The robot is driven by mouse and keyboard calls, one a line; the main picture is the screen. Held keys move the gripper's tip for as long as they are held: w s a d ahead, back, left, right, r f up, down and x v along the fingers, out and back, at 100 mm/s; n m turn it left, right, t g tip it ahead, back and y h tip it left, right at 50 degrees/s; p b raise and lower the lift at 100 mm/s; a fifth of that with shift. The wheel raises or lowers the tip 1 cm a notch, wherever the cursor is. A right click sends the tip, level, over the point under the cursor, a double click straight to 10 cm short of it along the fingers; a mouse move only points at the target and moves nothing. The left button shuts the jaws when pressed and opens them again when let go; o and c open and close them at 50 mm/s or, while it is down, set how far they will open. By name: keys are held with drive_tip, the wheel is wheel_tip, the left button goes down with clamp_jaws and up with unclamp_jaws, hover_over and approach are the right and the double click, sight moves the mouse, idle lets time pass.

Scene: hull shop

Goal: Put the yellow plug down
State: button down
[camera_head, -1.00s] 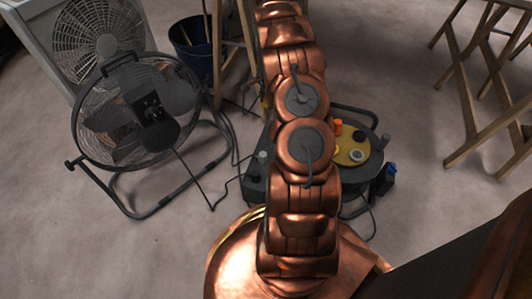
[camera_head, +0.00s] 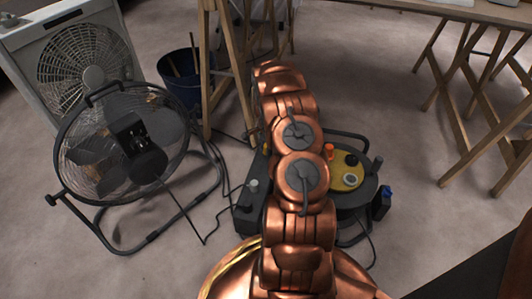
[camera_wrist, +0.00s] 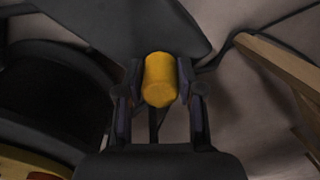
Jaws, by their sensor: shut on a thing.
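The yellow plug (camera_wrist: 160,80) is a short yellow cylinder in the middle of the wrist view. My gripper (camera_wrist: 160,82) is shut on it, with one dark finger against each side. A dark flat surface lies behind the plug at the top of the wrist view; I cannot tell whether the plug touches it. In the head view my copper arm hides the gripper and the plug. The cable reel (camera_head: 348,178), with a yellow face and an orange plug (camera_head: 328,150) in it, stands on the floor partly behind my arm.
A black floor fan (camera_head: 125,150) and a white box fan (camera_head: 85,60) stand at the left. A blue bucket (camera_head: 182,82) and a wooden trestle (camera_head: 224,70) are behind my arm. Wooden trestle legs (camera_head: 470,110) stand at the right. Cables lie on the floor.

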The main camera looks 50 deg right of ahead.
drive_tip(key=shift+f, duration=0.75)
drive_tip(key=shift+f, duration=0.3)
drive_tip(key=c, duration=0.7)
unclamp_jaws()
drive_tip(key=shift+r, duration=0.1)
